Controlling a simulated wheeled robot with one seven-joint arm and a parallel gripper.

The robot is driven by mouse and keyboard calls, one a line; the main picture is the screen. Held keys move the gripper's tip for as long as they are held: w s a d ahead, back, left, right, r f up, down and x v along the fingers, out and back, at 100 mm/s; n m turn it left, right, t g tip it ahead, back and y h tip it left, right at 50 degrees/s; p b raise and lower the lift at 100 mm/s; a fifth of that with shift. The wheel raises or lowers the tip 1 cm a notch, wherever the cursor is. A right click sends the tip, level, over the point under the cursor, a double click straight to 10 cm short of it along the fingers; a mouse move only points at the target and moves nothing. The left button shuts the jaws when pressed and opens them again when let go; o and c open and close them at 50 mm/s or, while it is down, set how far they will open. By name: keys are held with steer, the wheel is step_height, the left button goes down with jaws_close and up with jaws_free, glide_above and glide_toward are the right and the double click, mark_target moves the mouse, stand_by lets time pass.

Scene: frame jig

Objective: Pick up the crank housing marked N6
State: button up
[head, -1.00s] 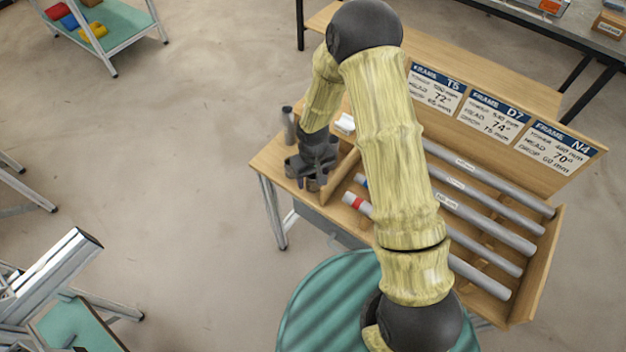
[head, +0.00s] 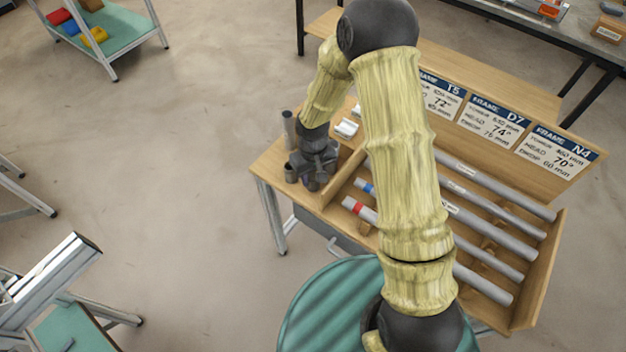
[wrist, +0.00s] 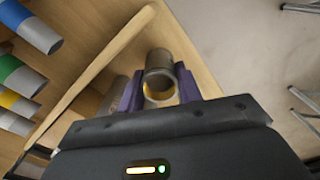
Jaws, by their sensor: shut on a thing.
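My gripper (wrist: 159,92) is shut on a short grey metal housing (wrist: 159,62), with a purple finger on each side of it in the wrist view. The housing is a hollow, tube-like piece with yellow showing low on it. No N6 mark can be read on it. In the head view my gripper (head: 312,178) is low over the left end of the wooden bench, and its fingertips are mostly hidden. I cannot tell whether the housing still touches the bench top.
An upright grey cylinder (head: 289,127) stands behind my gripper. A wooden divider (wrist: 95,75) separates it from a rack of grey tubes with coloured ends (head: 361,209). White pieces (head: 347,128) lie behind. Frame signs (head: 557,152) stand along the back. Open floor lies left.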

step_height(320, 180, up, 7)
stand_by(0.7)
